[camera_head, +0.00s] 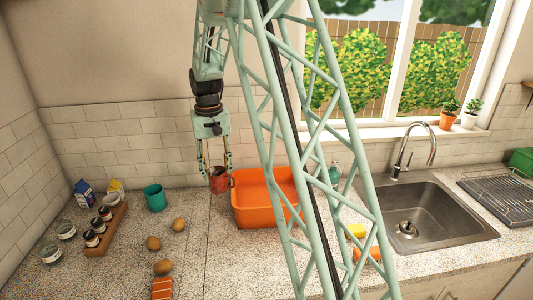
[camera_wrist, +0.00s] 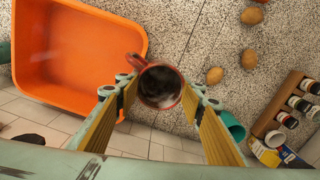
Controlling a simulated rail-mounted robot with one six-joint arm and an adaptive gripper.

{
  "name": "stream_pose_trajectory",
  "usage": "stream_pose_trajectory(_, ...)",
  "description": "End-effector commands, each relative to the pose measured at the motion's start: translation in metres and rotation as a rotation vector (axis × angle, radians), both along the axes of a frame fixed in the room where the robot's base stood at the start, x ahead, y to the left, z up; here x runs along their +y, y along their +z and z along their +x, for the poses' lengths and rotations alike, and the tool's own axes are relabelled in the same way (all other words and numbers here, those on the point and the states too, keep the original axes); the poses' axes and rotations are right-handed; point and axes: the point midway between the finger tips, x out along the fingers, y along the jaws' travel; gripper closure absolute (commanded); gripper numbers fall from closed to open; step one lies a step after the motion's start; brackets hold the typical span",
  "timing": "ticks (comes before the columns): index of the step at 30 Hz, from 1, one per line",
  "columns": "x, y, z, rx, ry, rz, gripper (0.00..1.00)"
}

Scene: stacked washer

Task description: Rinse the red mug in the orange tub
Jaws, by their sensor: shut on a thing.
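The red mug (camera_head: 219,182) is held upright between the two fingers of my gripper (camera_head: 217,170), above the counter just left of the orange tub (camera_head: 240,219). In the wrist view the mug (camera_wrist: 176,99) sits between the fingertips of my gripper (camera_wrist: 160,90), with its open top toward the camera. Its inside looks dark with greyish patches. Its handle points toward the orange tub (camera_wrist: 140,45). The tub looks empty in the wrist view; in the head view my arm's lattice hides its right part.
A teal cup (camera_head: 154,198), several brown potatoes (camera_head: 179,224) and a wooden rack of jars (camera_head: 105,232) stand to the left. The sink (camera_head: 440,215) with its faucet (camera_head: 420,142) is at right.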

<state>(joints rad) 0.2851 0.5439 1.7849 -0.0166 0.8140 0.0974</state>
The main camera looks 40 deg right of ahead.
Motion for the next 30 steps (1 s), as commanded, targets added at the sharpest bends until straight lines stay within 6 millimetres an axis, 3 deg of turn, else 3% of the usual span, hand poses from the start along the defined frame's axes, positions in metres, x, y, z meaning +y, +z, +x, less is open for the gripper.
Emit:
stream_pose_trajectory(3,-0.033,0.005,-0.004,0.001,-0.054,0.001,0.78)
stream_pose_trajectory(18,-0.156,0.005,-0.032,-0.001,-0.261,0.005,0.78)
stream_pose_trajectory(24,-0.187,0.003,-0.043,-0.001,-0.315,0.006,0.78)
stream_pose_trajectory(30,-0.198,0.001,-0.048,-0.001,-0.334,0.006,0.78)
